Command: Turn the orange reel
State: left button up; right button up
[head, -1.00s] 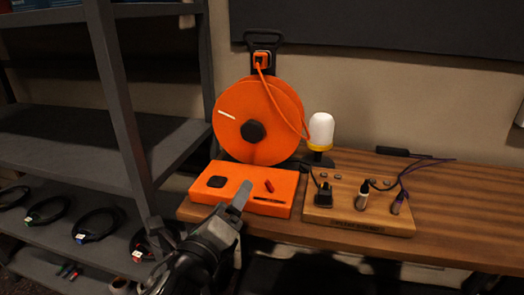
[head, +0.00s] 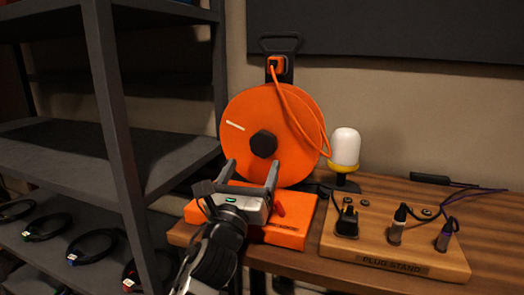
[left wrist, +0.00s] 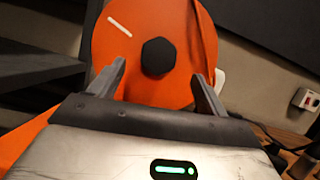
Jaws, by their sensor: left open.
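The orange reel (head: 245,115) stands upright on the desk, with a black hexagonal hub (head: 264,144) at its centre and a pale stripe at its upper left. An orange cable runs from its side up to a plug at the top of its frame. My left gripper (head: 251,168) is open and empty, in front of the reel and below the hub. In the left wrist view the hub (left wrist: 158,57) shows between the two fingers (left wrist: 160,82), beyond their tips, apart from them. My right gripper is out of view.
An orange box (head: 293,232) lies on the desk under my left gripper. A wooden plug stand (head: 385,262) with several plugs is at the right, and a white-capped lamp (head: 345,147) is behind it. A dark metal shelf (head: 115,150) with cable coils stands close on the left.

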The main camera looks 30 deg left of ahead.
aim_at(261, 149)
pick_arm(q)
jog(key=x, duration=0.5)
jog(key=f+x, duration=0.1)
jog(key=x, duration=0.1)
jog(key=shift+w+a+r, duration=0.1)
jog(key=shift+w, duration=0.4)
jog(key=c, duration=1.4)
jog(key=shift+p, duration=0.3)
jog(key=shift+m+h+p, duration=0.3)
jog(key=shift+m+h, duration=0.1)
jog(key=shift+m, duration=0.2)
